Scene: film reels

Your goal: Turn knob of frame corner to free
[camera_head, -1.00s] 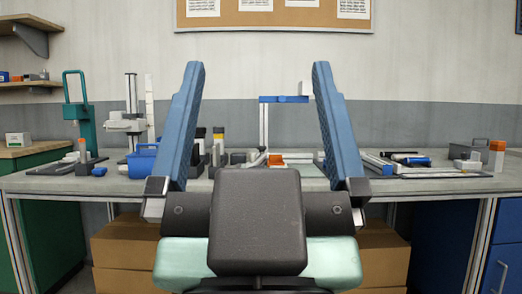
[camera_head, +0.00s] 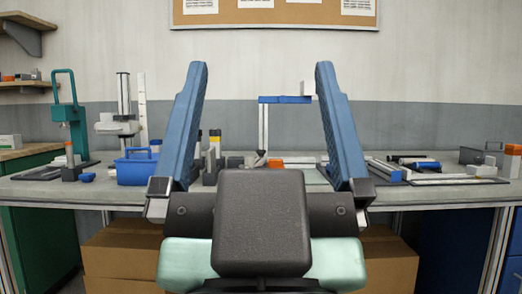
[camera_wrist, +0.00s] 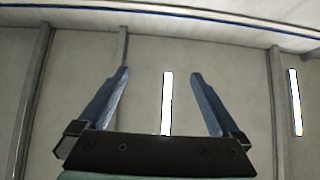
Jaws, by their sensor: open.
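My gripper (camera_head: 261,66) is raised in front of the head camera, its two blue fingers wide apart with nothing between them. In the wrist view my gripper (camera_wrist: 160,74) is also open and empty against wall and ceiling. An upright grey profile (camera_head: 263,128) with a blue crossbar (camera_head: 285,99) stands on the bench and shows between the fingers. A small orange part (camera_head: 275,163) lies near its foot. I cannot make out the frame corner's knob for certain; my gripper hides part of the bench middle.
The grey workbench (camera_head: 440,193) spans the view. At left are a teal press (camera_head: 76,125), a grey stand (camera_head: 123,120) and a blue basket (camera_head: 137,168). At right are dark-and-blue tools (camera_head: 415,163) and an orange-topped block (camera_head: 511,160). Cardboard boxes (camera_head: 120,258) stand below.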

